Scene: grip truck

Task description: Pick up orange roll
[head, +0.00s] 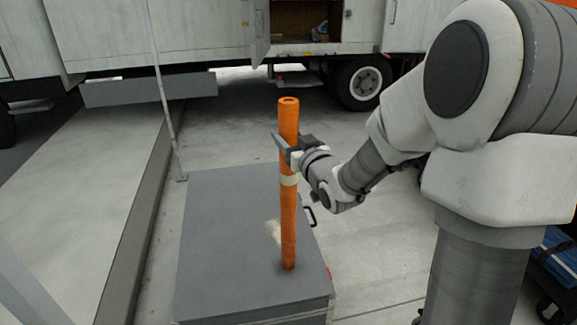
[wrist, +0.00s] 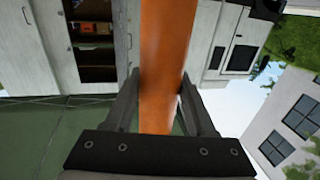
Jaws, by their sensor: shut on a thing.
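The orange roll (head: 288,222) is a long, thin tube with a pale band near its middle. It stands nearly upright at the right part of a grey case top (head: 215,235) in the head view. Its lower end appears to touch the top. My gripper (head: 287,150) is shut on the roll above the pale band, reaching in from the right. In the wrist view the roll (wrist: 166,60) runs between my two fingers, and its lower part is hidden behind the gripper body.
A white truck (head: 180,30) with an open compartment (head: 305,22) and a wheel (head: 362,82) stands behind. A thin pole (head: 160,85) rises behind the case at left. A kerb (head: 140,215) runs along the left. A blue item on a wheeled base (head: 562,262) is at lower right.

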